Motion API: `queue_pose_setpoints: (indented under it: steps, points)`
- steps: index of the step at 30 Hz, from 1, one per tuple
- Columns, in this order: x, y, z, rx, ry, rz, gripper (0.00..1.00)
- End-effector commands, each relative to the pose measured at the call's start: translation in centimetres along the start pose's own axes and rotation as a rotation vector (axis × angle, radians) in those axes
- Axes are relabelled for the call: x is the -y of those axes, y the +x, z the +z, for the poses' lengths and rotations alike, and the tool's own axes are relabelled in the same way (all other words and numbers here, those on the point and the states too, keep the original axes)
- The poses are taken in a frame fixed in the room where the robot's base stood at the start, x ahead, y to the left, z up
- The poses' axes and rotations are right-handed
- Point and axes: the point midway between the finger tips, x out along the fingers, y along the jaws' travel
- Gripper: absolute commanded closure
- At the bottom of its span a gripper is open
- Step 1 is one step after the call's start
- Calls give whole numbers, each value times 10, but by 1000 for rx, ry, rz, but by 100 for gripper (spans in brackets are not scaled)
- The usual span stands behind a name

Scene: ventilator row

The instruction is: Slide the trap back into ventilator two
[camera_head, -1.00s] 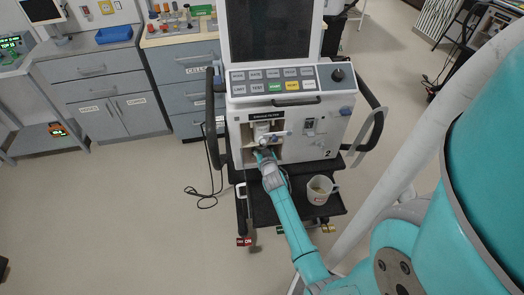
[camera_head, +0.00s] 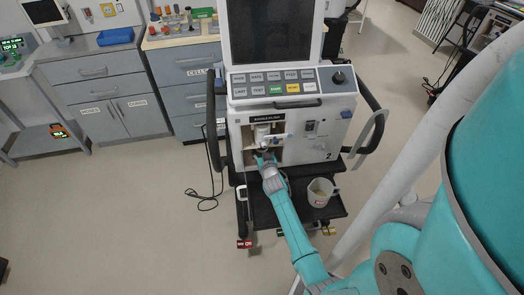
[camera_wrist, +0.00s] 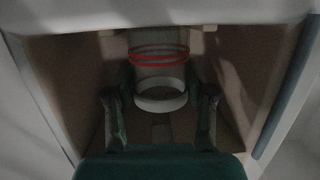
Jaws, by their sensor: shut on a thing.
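Ventilator two (camera_head: 310,150) stands ahead, marked with a 2, with an open recess low on its front. My gripper (camera_head: 265,157) reaches into this recess from below. In the wrist view the trap (camera_wrist: 160,92) is a pale cup with red rings around its upper part and a white band lower down. It stands upright between the two fingers of my gripper (camera_wrist: 161,100), which are shut on it. Its top goes up behind the recess's upper edge, so I cannot tell whether it is seated.
A white jug (camera_head: 320,191) stands on the dark lower shelf (camera_head: 262,212), right of my arm. Side handles (camera_head: 372,128) flank the ventilator. A black cable (camera_head: 206,196) lies on the floor at left. Open floor (camera_head: 110,220) lies further left.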

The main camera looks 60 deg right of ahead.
Motion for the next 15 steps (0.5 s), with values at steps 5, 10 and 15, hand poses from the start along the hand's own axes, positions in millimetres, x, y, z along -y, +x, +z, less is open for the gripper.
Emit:
queue_pose_setpoints:
  steps: [5, 10, 15]
  points:
    - [0, 0, 0, 1, 0, 0, 81]
    - [0, 0, 1, 1, 0, 0, 17]
    - [0, 0, 0, 1, 0, 0, 17]
